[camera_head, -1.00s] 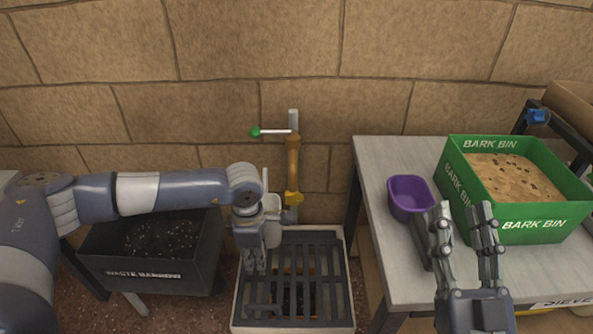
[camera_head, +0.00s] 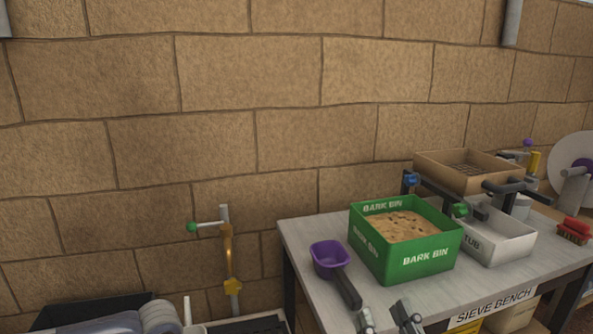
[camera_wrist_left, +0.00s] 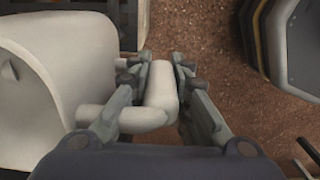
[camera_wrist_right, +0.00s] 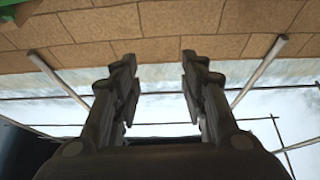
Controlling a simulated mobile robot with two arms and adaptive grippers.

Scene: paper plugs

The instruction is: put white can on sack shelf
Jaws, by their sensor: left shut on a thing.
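The white can (camera_wrist_left: 45,75) fills the left side of the left wrist view, a smooth white body with a thick white handle (camera_wrist_left: 160,92). My left gripper (camera_wrist_left: 160,68) is shut on this handle, with a finger on each side of it. In the head view only my left arm shows at the bottom left, and its gripper is out of frame. My right gripper (camera_head: 385,318) is open and empty at the bottom of the head view, in front of the bench. It also shows open in the right wrist view (camera_wrist_right: 158,78). I see no sack shelf.
The sieve bench (camera_head: 300,232) holds a purple scoop (camera_head: 328,258), a green bark bin (camera_head: 415,262), a white tub (camera_head: 507,248) and a red brush (camera_head: 573,231). A tap (camera_head: 228,255) stands by the stone wall. A dark barrow (camera_head: 85,309) is at the lower left.

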